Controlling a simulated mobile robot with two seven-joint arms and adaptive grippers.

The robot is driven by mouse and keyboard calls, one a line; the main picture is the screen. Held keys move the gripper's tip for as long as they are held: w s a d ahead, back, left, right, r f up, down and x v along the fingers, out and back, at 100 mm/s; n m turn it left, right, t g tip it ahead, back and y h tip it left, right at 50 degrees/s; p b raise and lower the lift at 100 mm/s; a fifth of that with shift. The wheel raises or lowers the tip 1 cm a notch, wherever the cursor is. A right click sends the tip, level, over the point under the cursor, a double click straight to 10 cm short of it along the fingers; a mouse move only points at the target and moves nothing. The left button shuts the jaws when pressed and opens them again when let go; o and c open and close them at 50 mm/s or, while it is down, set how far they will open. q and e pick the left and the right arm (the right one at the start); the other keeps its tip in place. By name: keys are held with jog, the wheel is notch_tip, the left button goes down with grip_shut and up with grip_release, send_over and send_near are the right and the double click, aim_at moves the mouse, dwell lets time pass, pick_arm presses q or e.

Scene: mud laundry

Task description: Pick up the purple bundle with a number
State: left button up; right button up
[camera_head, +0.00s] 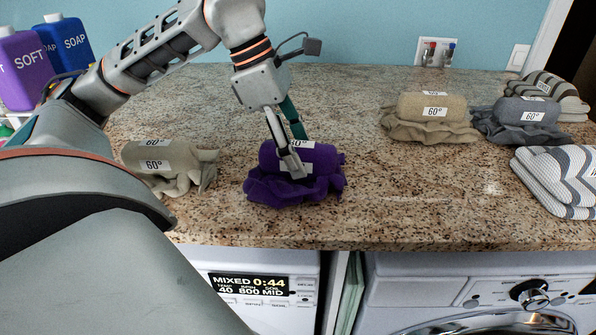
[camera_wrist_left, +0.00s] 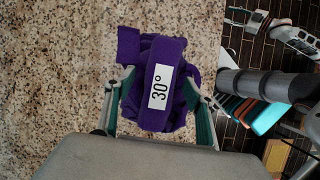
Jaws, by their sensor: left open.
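The purple bundle (camera_head: 265,185) is a rolled cloth on a loose folded base, on the granite counter left of the middle. Its white label, partly covered by a finger in the head view, reads 30° in the wrist view, where the bundle (camera_wrist_left: 157,110) sits between the fingers. My left gripper (camera_head: 296,155) is open and reaches down over the bundle, one finger on its near side and one on its far side. In the wrist view the fingers flank the roll closely; I cannot tell whether they touch it.
A beige bundle (camera_head: 180,160) marked 60° lies to the left. Another beige bundle (camera_head: 430,118) and a grey bundle (camera_head: 522,118), both marked 60°, and a striped towel stack (camera_head: 560,180) lie to the right. Purple (camera_head: 22,70) and blue (camera_head: 66,45) jugs stand back left. The middle counter is clear.

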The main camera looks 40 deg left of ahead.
pick_arm(q)
jog(key=shift+f, duration=0.2)
dwell(0.3)
grip_shut()
notch_tip(320, 180, up, 20)
jog(key=p, duration=0.1)
jog(key=shift+r, duration=0.2)
dwell(0.4)
